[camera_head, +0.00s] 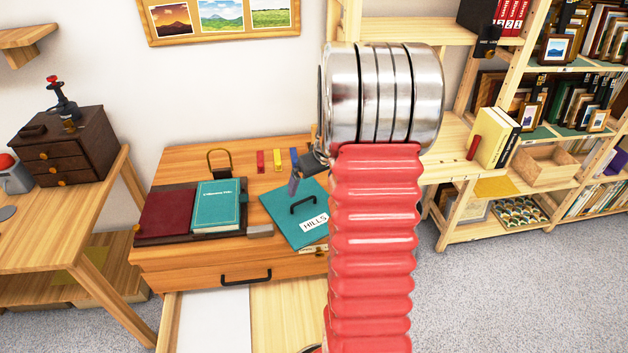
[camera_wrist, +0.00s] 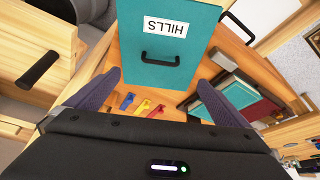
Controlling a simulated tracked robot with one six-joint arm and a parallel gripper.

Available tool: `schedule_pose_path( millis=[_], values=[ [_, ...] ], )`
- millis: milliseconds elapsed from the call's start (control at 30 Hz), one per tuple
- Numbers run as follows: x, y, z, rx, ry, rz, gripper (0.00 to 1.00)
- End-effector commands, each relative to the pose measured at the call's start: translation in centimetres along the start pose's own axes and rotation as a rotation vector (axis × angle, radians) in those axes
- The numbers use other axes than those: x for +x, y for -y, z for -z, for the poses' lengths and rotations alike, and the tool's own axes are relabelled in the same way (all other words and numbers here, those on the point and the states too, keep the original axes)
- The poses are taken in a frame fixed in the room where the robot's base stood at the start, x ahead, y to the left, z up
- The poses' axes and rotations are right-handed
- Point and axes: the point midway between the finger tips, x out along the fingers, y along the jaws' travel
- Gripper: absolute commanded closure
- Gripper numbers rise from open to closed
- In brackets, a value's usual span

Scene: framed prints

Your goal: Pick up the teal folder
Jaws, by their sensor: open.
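The teal folder (camera_head: 283,214) lies at an angle on the wooden cabinet top, with a black handle and a white "HILLS" label. My red arm hides its right part in the head view. In the wrist view the folder (camera_wrist: 185,25) fills the upper middle, its label upside down and its black handle (camera_wrist: 160,60) nearer to me. My gripper (camera_wrist: 163,92) is open, with dark fingers on either side of the view and nothing held between them. In the head view my gripper (camera_head: 305,165) is above the folder's far edge, partly hidden by my arm.
A teal book (camera_head: 217,205) and a dark red one (camera_head: 167,212) lie left of the folder. Blue, yellow and red tabs (camera_head: 277,160) lie behind it. An open drawer (camera_head: 210,315) sticks out in front. Shelves (camera_head: 540,165) stand right, a side table (camera_head: 60,210) left.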

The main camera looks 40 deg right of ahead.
Motion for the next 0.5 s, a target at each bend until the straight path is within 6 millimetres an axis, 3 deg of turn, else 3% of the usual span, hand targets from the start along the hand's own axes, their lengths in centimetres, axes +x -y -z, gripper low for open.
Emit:
schedule_pose_path(
  millis=[300,500],
  values=[
    [0.1,0.1,0.0,-0.001,0.0,0.0,0.0],
    [1.1,0.1,0.0,-0.001,0.001,0.001,0.0]
  ],
)
